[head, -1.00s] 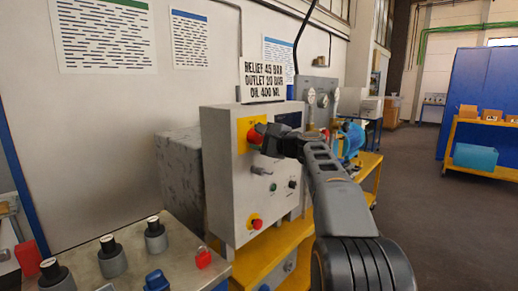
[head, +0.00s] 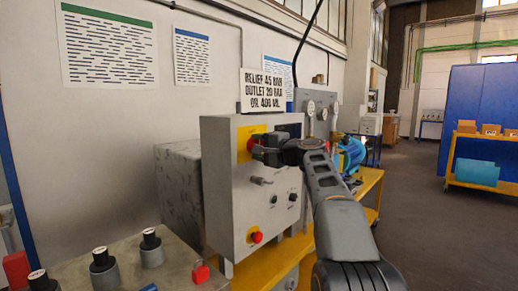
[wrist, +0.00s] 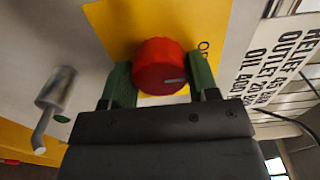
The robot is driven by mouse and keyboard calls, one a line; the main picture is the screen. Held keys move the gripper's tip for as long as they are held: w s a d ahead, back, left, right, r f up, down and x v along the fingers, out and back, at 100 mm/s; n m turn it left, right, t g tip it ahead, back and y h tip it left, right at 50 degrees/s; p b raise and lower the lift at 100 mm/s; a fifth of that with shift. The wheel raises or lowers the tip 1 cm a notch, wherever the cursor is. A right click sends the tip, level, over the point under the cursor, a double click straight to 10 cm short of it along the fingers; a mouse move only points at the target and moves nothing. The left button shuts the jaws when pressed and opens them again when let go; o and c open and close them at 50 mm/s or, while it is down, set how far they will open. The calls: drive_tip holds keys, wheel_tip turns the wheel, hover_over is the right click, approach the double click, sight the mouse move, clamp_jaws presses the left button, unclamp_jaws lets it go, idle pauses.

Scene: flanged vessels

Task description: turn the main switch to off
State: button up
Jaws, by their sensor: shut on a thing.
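The main switch is a red round knob (wrist: 160,65) on a yellow plate (wrist: 115,25), with a pale mark on its face. In the head view it shows as a bit of red (head: 250,144) on the yellow plate at the upper left of the grey control box (head: 225,190). My gripper (wrist: 163,85) is shut on the knob, one green-padded finger on each side of it. In the head view my gripper (head: 262,150) reaches the box front from the right and hides most of the knob. The lettering on the plate is mostly hidden.
Lower on the box are a lever handle (head: 261,181), small buttons and a red emergency button (head: 256,237). The handle also shows in the wrist view (wrist: 55,90). A lettered sign (head: 270,90) stands on top.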

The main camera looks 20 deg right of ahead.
drive_tip(key=o, duration=0.9)
drive_tip(key=shift+s, duration=0.1)
drive_tip(key=b+v, duration=0.1)
drive_tip(key=v, duration=1.2)
drive_tip(key=shift+s+d, duration=0.2)
drive_tip(key=shift+s, duration=0.1)
